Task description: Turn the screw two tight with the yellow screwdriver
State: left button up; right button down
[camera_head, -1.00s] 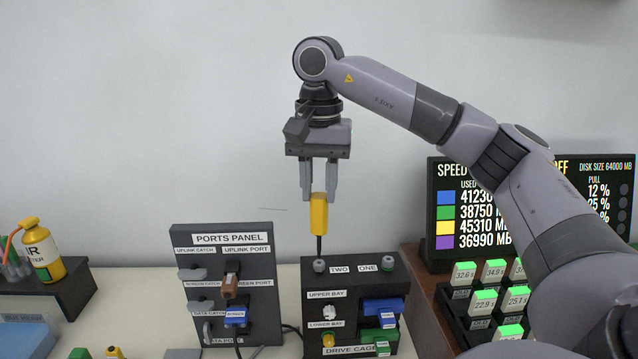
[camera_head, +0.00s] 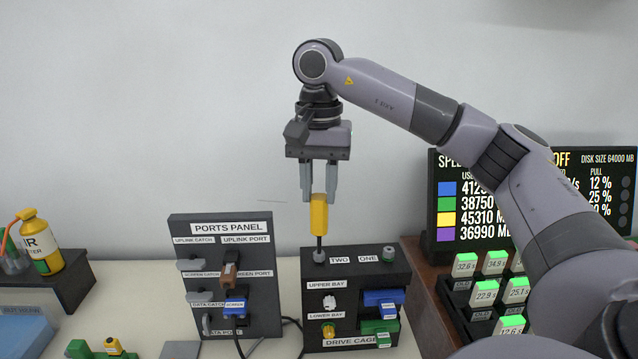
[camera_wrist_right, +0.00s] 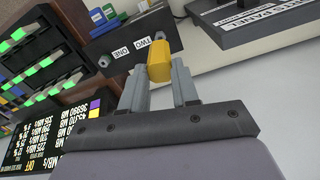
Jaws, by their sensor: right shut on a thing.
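The yellow screwdriver (camera_head: 319,214) hangs upright in my right gripper (camera_head: 319,190), which is shut on its handle. Its dark shaft points down at the screw marked TWO (camera_head: 320,256) on top of the drive cage (camera_head: 352,268), and the tip appears to meet the screw. The screw marked ONE (camera_head: 388,253) stands to the right on the same top. The right wrist view shows the yellow handle (camera_wrist_right: 158,62) between the two fingers, with the cage top and its labels beyond. My left gripper is out of view.
The ports panel (camera_head: 222,265) stands just left of the cage. A dark rack of green-topped blocks (camera_head: 484,290) and a screen (camera_head: 450,250) stand at the right. A yellow bottle (camera_head: 42,245) stands on a black stand at the far left.

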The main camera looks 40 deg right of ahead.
jog(key=c, duration=0.8)
grip_release()
jog(key=shift+o, duration=0.2)
jog(key=shift+r, duration=0.1)
notch_tip(320, 180, up, 3)
jog(key=p, duration=0.3)
notch_tip(320, 180, up, 2)
jog(key=shift+p, duration=0.65)
notch_tip(320, 180, up, 7)
